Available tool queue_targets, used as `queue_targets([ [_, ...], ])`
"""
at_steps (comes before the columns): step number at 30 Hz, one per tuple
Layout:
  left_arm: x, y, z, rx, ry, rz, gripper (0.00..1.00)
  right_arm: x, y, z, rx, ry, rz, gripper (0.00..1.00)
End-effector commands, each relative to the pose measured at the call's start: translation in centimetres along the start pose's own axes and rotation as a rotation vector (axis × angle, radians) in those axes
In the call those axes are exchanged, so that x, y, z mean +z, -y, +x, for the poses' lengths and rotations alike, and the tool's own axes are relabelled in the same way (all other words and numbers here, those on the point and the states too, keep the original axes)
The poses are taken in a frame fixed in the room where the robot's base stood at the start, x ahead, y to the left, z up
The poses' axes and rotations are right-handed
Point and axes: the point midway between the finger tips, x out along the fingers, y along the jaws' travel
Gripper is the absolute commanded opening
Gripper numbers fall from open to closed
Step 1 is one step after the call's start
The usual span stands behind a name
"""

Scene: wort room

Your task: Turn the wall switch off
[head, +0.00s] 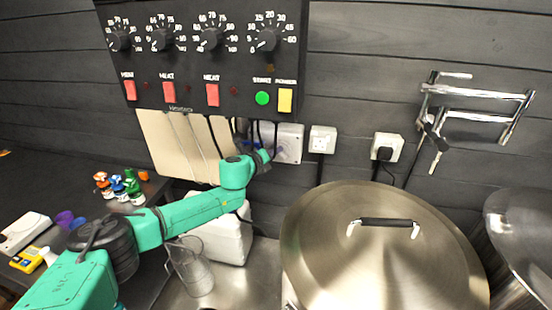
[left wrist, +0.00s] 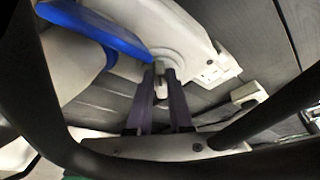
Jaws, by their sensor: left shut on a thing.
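A pale grey wall switch box (head: 289,143) is fixed to the dark plank wall, just below the black control panel. My left gripper (head: 262,153) reaches it from the left, and my wrist hides part of the box's left side. In the left wrist view my left gripper (left wrist: 161,75) has its two dark fingers shut on a small grey knob (left wrist: 160,68) that stands out from a round pale base on the switch (left wrist: 185,35). The knob's exact angle is hard to tell. My right gripper is not in view.
The control panel (head: 205,55) with dials and red buttons hangs above; dark cables run down behind my arm. Two white sockets (head: 323,139) (head: 387,147) are to the right. A big lidded kettle (head: 385,260), a glass jug (head: 190,268) and a white container (head: 228,240) stand below.

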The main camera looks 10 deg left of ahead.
Motion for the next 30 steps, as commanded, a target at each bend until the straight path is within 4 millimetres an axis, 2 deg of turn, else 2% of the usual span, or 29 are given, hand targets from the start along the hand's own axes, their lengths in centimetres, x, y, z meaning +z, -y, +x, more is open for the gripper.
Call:
queue_targets([
  [1,-0.3,-0.6,0.1,-0.014,0.003,-0.041,0.00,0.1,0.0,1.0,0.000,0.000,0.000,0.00],
  [18,-0.7,-1.8,0.3,-0.216,0.002,-0.527,0.00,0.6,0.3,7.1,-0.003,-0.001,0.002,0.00],
  [30,-0.8,-1.9,0.4,-0.302,0.001,-0.736,0.00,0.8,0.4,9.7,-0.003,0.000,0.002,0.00],
])
